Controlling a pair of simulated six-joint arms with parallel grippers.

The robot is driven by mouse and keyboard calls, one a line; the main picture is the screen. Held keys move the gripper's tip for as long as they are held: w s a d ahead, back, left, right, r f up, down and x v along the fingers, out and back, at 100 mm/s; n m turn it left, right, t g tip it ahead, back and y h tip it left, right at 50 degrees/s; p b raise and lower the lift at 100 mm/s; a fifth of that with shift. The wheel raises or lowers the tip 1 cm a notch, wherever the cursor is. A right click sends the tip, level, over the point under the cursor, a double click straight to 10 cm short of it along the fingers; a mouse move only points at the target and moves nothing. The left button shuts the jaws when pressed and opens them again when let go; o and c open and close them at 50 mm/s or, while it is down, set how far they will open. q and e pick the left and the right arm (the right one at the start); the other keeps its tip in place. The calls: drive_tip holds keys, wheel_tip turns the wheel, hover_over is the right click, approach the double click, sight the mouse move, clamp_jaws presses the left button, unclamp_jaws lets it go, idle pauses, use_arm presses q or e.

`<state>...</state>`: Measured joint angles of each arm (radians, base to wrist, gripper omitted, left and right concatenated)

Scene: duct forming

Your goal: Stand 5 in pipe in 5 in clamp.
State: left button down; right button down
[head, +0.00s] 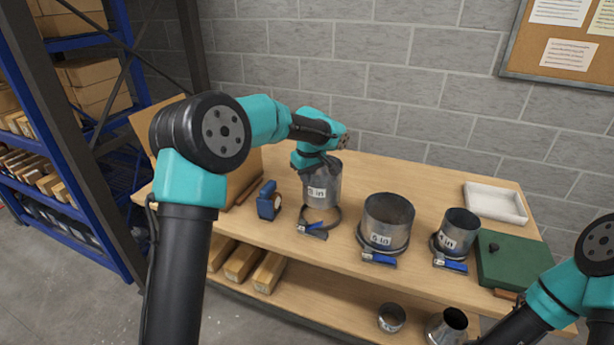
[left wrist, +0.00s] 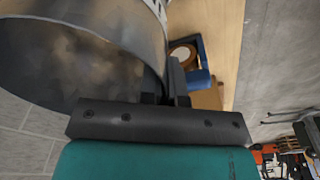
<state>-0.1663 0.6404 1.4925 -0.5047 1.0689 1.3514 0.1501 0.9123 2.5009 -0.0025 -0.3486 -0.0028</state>
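The 5 in pipe (head: 322,190) is a grey metal cylinder with a white label, upright in the head view. My left gripper (head: 326,166) is at its upper rim, shut on the pipe wall. In the left wrist view the pipe (left wrist: 85,60) fills the upper left, with its wall at the dark fingers (left wrist: 168,92). The 5 in clamp (head: 333,222), a thin ring with a blue handle, lies on the bench just below the pipe. The pipe's lower end appears just above or at the ring; contact cannot be told. My right gripper is out of view.
To the right, a 6 in pipe (head: 388,217) and a 4 in pipe (head: 459,229) stand in their clamps. A blue tape dispenser (head: 268,200) sits left of the clamp. A green case (head: 514,258) and white tray (head: 494,203) are at the bench's right end.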

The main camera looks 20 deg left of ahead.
sight(307, 203)
use_arm(q)
drive_tip(key=shift+f, duration=3.95)
drive_tip(key=c, duration=1.2)
unclamp_jaws()
drive_tip(key=shift+c, duration=0.2)
drive_tip(key=r, duration=0.5)
drive_tip(key=d+r, duration=0.1)
drive_tip(key=r, duration=0.5)
drive_tip(key=s+r, duration=0.1)
drive_tip(key=r, duration=0.5)
drive_tip(key=shift+s+d+r, duration=0.1)
drive_tip(key=shift+d+r, duration=0.05)
drive_tip(key=shift+d, duration=0.05)
